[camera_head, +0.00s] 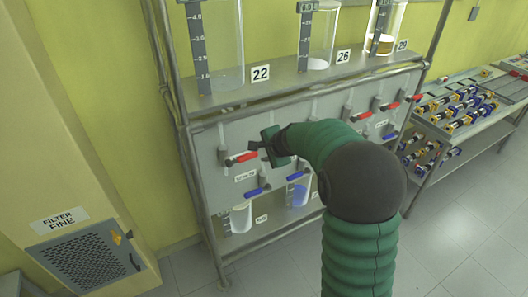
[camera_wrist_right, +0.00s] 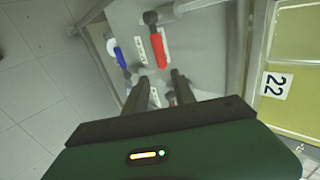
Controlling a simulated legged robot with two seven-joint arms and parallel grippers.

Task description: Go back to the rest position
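My right gripper (camera_head: 260,144) is in front of the grey valve panel (camera_head: 222,137) of the reactor rack, at the end of my green arm. It is close to a red valve handle (camera_head: 241,157) below the label 22. In the right wrist view its two dark fingers (camera_wrist_right: 160,88) stand apart with no object held between them. A red handle (camera_wrist_right: 158,50) and a blue handle (camera_wrist_right: 120,57) lie beyond the fingertips. I cannot tell whether the gripper touches any handle. My left gripper is not in the head view.
Glass cylinders stand on the upper shelf (camera_head: 262,95), one at label 22 (camera_head: 261,73). Blue handles (camera_head: 257,191) and small beakers (camera_head: 241,217) are below. A filter cabinet (camera_head: 85,257) stands left. A table (camera_head: 480,117) with coloured parts is at right; tiled floor (camera_head: 450,240) is clear.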

